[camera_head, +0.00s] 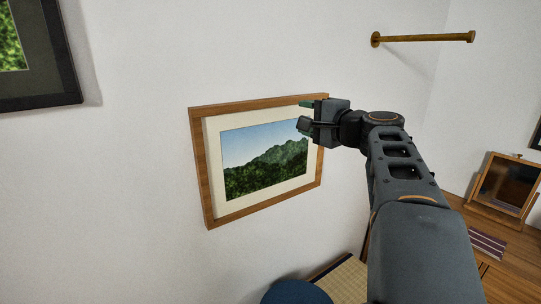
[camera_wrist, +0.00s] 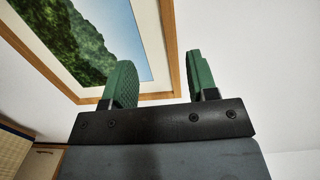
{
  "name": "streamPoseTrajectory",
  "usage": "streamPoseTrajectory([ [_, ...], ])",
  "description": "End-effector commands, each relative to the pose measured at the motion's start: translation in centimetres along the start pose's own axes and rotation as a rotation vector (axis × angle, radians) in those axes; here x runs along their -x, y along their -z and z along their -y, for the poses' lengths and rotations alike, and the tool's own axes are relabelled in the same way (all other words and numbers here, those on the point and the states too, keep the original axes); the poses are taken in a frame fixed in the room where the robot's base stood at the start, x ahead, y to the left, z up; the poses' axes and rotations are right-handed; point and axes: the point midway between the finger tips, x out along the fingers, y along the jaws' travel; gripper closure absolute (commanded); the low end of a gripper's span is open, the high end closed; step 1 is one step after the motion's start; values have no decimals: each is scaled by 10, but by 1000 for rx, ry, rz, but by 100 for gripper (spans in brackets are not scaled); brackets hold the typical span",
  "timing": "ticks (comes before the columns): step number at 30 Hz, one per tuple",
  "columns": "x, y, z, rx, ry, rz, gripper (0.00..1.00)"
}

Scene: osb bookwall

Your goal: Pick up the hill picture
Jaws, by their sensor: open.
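The hill picture (camera_head: 262,162) shows a green forested hill under a blue sky, with a cream mat and a brown wooden frame. It hangs on the white wall in the middle of the head view, and part of it shows at the upper left of the wrist view (camera_wrist: 88,38). My gripper (camera_head: 305,114) is open at the picture's right edge and hides part of that edge in the head view. In the wrist view its two green fingers (camera_wrist: 160,78) stand on either side of the frame's side bar. I cannot tell whether either finger touches the frame.
A dark-framed picture (camera_head: 40,92) hangs at the upper left. A brass wall rod (camera_head: 425,38) juts out at the upper right. A blue round seat (camera_head: 296,292) and a tatami-like surface (camera_head: 345,280) lie below. A framed item (camera_head: 503,185) stands at the right.

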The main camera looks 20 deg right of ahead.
Motion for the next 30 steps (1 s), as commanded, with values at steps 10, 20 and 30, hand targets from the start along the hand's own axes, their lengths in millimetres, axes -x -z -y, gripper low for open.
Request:
streamPoseTrajectory([
  [10,-56,4,10,-13,22,-3,47],
  [20,-82,5,10,-11,22,-6,47],
  [30,-122,13,14,-13,22,-4,47],
])
